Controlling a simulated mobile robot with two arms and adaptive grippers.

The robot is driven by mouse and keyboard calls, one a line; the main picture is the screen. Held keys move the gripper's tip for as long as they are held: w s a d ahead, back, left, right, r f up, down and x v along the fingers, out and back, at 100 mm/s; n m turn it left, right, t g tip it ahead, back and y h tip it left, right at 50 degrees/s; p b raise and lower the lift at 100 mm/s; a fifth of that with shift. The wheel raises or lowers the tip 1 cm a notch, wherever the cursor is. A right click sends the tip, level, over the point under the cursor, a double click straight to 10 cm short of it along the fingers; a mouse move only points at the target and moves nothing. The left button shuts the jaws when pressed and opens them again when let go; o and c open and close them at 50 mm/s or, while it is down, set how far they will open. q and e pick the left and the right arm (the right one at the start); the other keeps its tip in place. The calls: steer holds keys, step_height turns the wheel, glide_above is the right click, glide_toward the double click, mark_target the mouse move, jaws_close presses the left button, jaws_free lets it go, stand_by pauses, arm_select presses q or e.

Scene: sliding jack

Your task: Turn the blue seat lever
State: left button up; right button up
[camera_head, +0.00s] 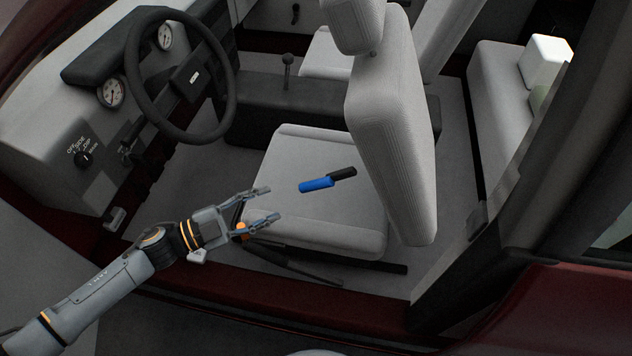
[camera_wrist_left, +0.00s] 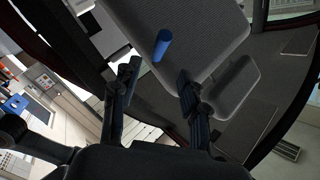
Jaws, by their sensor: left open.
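The blue lever (camera_head: 316,185) has a blue cylindrical part and a black end, and shows over the light grey seat cushion (camera_head: 300,225). Whether it touches the cushion I cannot tell. In the left wrist view the blue part (camera_wrist_left: 162,45) shows just beyond the fingertips, roughly between them. My left gripper (camera_head: 271,203) is open and empty, at the front side of the cushion, with its fingers pointing right toward the lever and a short gap left between. Its fingers also show in the left wrist view (camera_wrist_left: 158,78). My right gripper is out of view.
The seat backrest (camera_head: 395,125) rises to the right of the lever. The steering wheel (camera_head: 180,75) and dashboard (camera_head: 50,90) stand at the left. A gear stick (camera_head: 288,65) is behind the seat. The dark red door sill (camera_head: 300,310) runs along the front.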

mark_target(308, 188)
arm_select(q)
steer(key=p+x, duration=0.1)
steer(key=x, duration=1.1)
steer(key=shift+w+d, duration=0.2)
steer(key=shift+w, duration=0.05)
jaws_close()
